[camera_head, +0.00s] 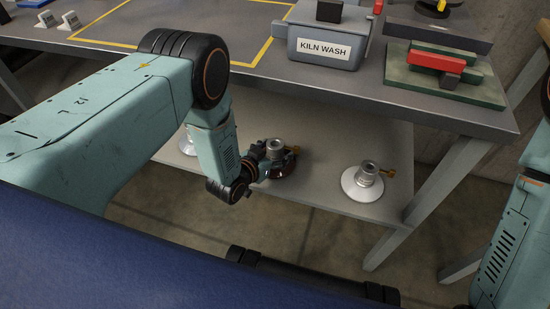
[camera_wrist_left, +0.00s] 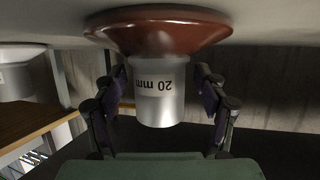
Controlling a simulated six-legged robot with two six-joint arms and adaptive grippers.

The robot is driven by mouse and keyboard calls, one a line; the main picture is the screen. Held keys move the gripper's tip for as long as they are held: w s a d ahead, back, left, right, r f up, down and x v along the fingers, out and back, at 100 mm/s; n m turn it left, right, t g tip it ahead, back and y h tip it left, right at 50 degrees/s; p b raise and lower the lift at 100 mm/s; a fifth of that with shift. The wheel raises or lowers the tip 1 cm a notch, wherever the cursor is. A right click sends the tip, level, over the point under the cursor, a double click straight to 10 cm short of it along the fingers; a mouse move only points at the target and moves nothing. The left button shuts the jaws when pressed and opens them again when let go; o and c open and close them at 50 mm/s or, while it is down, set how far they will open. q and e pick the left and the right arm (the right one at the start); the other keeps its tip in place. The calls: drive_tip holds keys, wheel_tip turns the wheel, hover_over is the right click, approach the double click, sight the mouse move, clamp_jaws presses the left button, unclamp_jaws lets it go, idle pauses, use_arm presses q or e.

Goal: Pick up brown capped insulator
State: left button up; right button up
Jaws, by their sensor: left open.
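The brown capped insulator (camera_head: 284,172) stands on the lower shelf (camera_head: 325,190) under the table. It has a brown disc and a grey metal cap on top. In the left wrist view the brown insulator (camera_wrist_left: 160,35) appears upside down, its metal cap marked "20 mm". My left gripper (camera_head: 271,154) is at the cap. In the left wrist view the left gripper (camera_wrist_left: 163,85) is open, with one finger on each side of the cap. My right gripper is out of view.
A white insulator (camera_head: 362,183) stands to the right on the shelf, and another (camera_head: 188,142) is partly hidden behind my left arm. The tabletop (camera_head: 345,85) overhangs the shelf. A kiln wash container (camera_head: 325,45) stands on it. A table leg (camera_head: 430,190) is at right.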

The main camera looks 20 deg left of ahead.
use_arm(q)
clamp_jaws()
drive_tip(key=shift+w+r, duration=0.1)
idle(0.8)
